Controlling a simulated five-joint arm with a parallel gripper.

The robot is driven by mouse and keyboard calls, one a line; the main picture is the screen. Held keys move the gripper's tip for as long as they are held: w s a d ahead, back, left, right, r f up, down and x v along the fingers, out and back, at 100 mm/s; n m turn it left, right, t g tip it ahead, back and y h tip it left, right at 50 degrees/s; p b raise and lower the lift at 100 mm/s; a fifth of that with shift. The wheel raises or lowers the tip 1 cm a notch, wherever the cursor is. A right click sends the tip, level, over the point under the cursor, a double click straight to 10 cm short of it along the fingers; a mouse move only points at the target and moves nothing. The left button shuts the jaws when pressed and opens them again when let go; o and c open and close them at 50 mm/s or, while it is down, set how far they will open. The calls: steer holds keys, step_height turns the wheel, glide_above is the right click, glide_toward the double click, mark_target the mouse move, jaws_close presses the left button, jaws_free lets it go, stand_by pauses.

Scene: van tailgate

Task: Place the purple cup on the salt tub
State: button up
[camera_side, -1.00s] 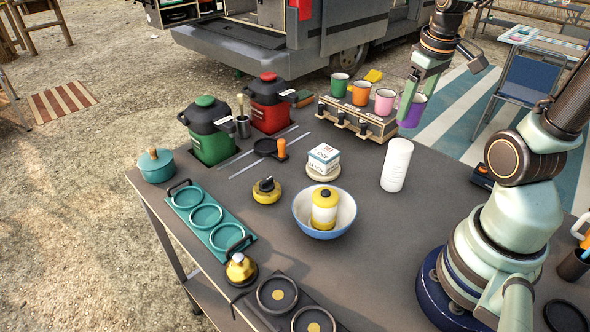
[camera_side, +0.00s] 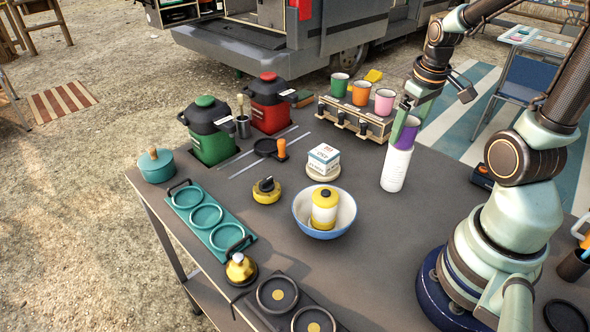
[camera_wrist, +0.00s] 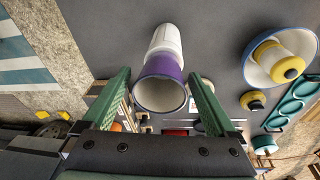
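The purple cup (camera_side: 407,133) stands upright on top of a tall white cylinder (camera_side: 395,170), which I take to be the salt tub. In the wrist view the purple cup (camera_wrist: 160,88) shows its pale open mouth, with the white tub (camera_wrist: 165,42) beyond it. My gripper (camera_side: 403,122) is at the cup. In the wrist view the fingers of my gripper (camera_wrist: 160,76) stand on both sides of the cup, with narrow gaps showing, so it looks open. The exact contact between cup and tub is partly hidden.
Green, orange and pink cups (camera_side: 361,94) stand on a rack behind the tub. A blue-rimmed bowl (camera_side: 300,217) holding a yellow-and-white canister (camera_side: 324,208) and a white box (camera_side: 323,157) are to the left. Bare tabletop (camera_side: 375,235) lies in front of the tub.

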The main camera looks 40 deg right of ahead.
step_height(320, 180, up, 12)
steer(key=s+a, duration=0.1)
steer(key=s, duration=0.1)
steer(key=w+a+f+n+t, duration=0.1)
steer(key=w+a+t, duration=0.1)
steer(key=a, duration=0.6)
steer(key=w+a+n+t+y, duration=0.1)
steer(key=w+a+t, duration=0.1)
steer(key=a, duration=0.6)
steer(key=shift+w+f, duration=0.35)
steer(key=shift+w, duration=0.2)
